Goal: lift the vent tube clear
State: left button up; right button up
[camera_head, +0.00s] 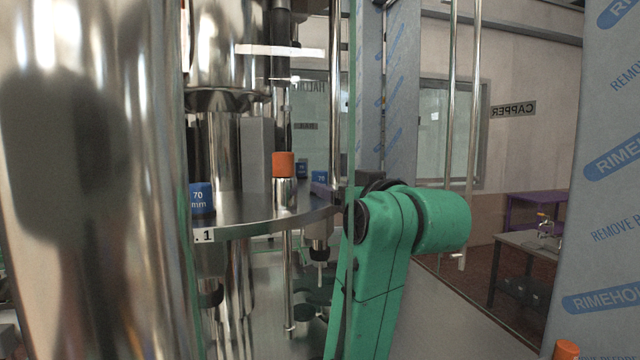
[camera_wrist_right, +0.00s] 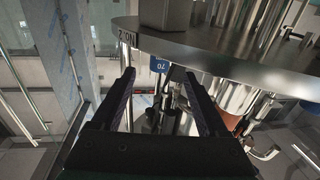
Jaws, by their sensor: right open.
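Several thin steel tubes hang below a round steel plate (camera_head: 265,223); I cannot tell which is the vent tube. One tube (camera_head: 289,270) runs down under an orange cap (camera_head: 283,164) that stands on the plate. My right gripper (camera_wrist_right: 159,74) is open, with its two dark fingers apart below the plate's rim in the wrist view. A blue "70" piece (camera_wrist_right: 159,65) shows beyond and between the fingertips, with tubes under it. Nothing is visibly held. In the head view my green right arm reaches the plate's right edge and the fingers are mostly hidden. My left gripper is not in view.
A blue "70 mm" cap (camera_head: 201,198) stands on the plate's left. A large shiny steel column (camera_head: 100,200) fills the left of the head view. A film-wrapped panel (camera_head: 612,170) stands at the right. A grey table (camera_head: 520,240) is in the background.

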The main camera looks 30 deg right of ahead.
jog(key=w+p, duration=0.1)
jog(key=w, duration=0.1)
jog(key=w+p, duration=0.1)
jog(key=w, duration=0.1)
jog(key=w+p, duration=0.2)
jog(key=w, duration=0.1)
jog(key=shift+d+f, duration=0.2)
jog(key=shift+d, duration=0.15)
jog(key=shift+w+f, duration=0.1)
jog(key=shift+w, duration=0.05)
jog(key=shift+f, duration=0.1)
grip_shut()
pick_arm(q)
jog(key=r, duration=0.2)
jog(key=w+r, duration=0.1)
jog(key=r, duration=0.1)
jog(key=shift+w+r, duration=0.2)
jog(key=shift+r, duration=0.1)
pick_arm(e)
notch_tip(320, 180, up, 28)
